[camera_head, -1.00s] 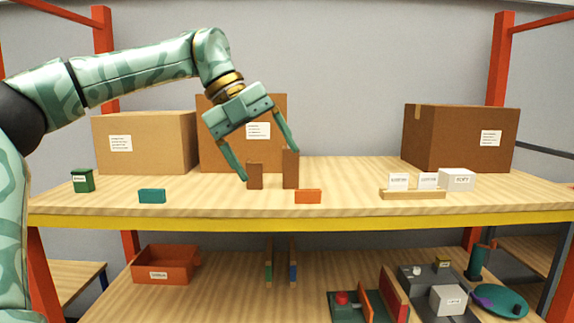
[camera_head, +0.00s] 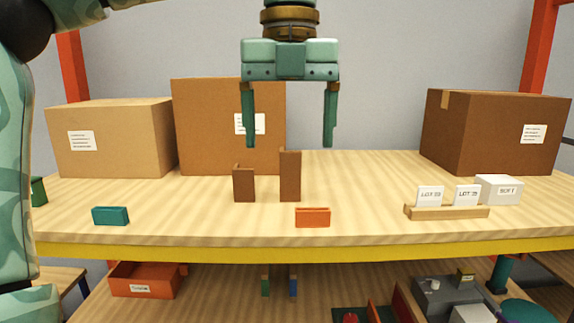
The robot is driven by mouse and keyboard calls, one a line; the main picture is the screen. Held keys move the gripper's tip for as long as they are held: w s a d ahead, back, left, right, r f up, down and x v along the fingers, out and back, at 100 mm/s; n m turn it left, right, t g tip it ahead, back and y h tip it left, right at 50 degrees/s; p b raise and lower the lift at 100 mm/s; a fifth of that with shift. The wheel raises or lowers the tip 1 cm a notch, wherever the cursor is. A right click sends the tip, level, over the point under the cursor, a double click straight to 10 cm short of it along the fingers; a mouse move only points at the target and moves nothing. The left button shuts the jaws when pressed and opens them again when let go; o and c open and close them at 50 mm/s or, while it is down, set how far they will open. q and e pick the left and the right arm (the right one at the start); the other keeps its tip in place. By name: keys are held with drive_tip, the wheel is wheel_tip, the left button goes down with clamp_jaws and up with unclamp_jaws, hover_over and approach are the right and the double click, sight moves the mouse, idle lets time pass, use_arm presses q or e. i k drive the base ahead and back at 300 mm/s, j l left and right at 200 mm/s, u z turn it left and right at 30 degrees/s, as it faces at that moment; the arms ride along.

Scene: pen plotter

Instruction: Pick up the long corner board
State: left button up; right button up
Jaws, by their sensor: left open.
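The long corner board (camera_head: 290,177) is the taller of two brown upright pieces standing on the wooden shelf top. The shorter corner board (camera_head: 243,184) stands to its left with a small gap between them. My left gripper (camera_head: 290,145) is open and empty, with its fingers pointing straight down. Its fingertips appear on either side of the tall board's top and slightly above it in the picture. I cannot tell its exact depth relative to the board. My right gripper is not in view.
Large cardboard boxes stand behind, one (camera_head: 228,120) close behind the boards. An orange block (camera_head: 312,218) and a teal block (camera_head: 110,216) lie near the front edge. A wooden card holder (camera_head: 447,213) and white box (camera_head: 499,189) are at right. A lower shelf holds an orange bin (camera_head: 145,284).

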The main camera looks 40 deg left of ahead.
sight(289, 161)
drive_tip(key=i+j, duration=0.95)
drive_tip(key=j, duration=0.15)
